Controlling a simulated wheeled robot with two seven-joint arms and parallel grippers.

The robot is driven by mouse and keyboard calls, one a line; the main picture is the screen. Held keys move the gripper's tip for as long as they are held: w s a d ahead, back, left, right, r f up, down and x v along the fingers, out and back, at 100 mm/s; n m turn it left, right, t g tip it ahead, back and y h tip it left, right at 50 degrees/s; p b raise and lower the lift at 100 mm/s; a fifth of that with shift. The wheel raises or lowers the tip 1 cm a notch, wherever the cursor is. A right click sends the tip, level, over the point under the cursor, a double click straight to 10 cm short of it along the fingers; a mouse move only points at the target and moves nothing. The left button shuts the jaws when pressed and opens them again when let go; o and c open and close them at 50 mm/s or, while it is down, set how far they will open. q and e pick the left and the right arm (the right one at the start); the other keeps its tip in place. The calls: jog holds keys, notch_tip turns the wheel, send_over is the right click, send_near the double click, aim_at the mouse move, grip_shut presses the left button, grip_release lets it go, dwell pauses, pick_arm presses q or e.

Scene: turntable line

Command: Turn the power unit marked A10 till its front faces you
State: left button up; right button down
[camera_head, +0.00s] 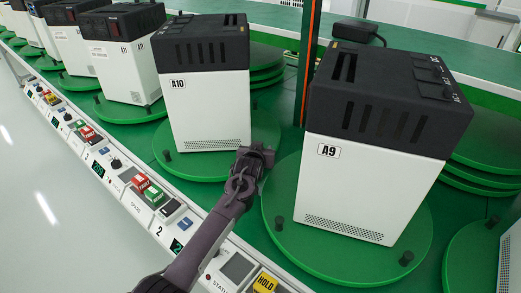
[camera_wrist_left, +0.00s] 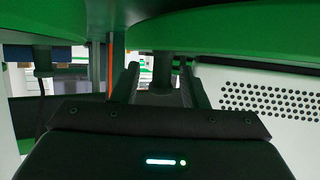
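The power unit marked A10 (camera_head: 208,110) is a white box with a black slotted top. It stands upright on a round green turntable (camera_head: 185,170). The face towards me bears the A10 label and a perforated patch low down. A dark peg (camera_head: 168,156) stands at the turntable's left rim. My left gripper (camera_head: 256,156) is at the turntable's right rim, beside the unit. In the left wrist view its two fingers (camera_wrist_left: 161,88) are apart, with a dark peg (camera_wrist_left: 161,72) between them and small gaps showing. My right gripper is out of view.
Unit A9 (camera_head: 365,190) stands on its own turntable (camera_head: 275,205) close to my left gripper's right, with pegs at its rim. More units (camera_head: 125,60) line up at the left. A control strip (camera_head: 150,200) runs along the front edge. An orange-edged post (camera_head: 308,60) rises behind.

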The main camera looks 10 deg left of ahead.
pick_arm(q)
jog(key=v, duration=0.7)
jog(key=shift+s, duration=0.35)
jog(key=shift+r, duration=0.15)
jog(key=shift+c, duration=0.2)
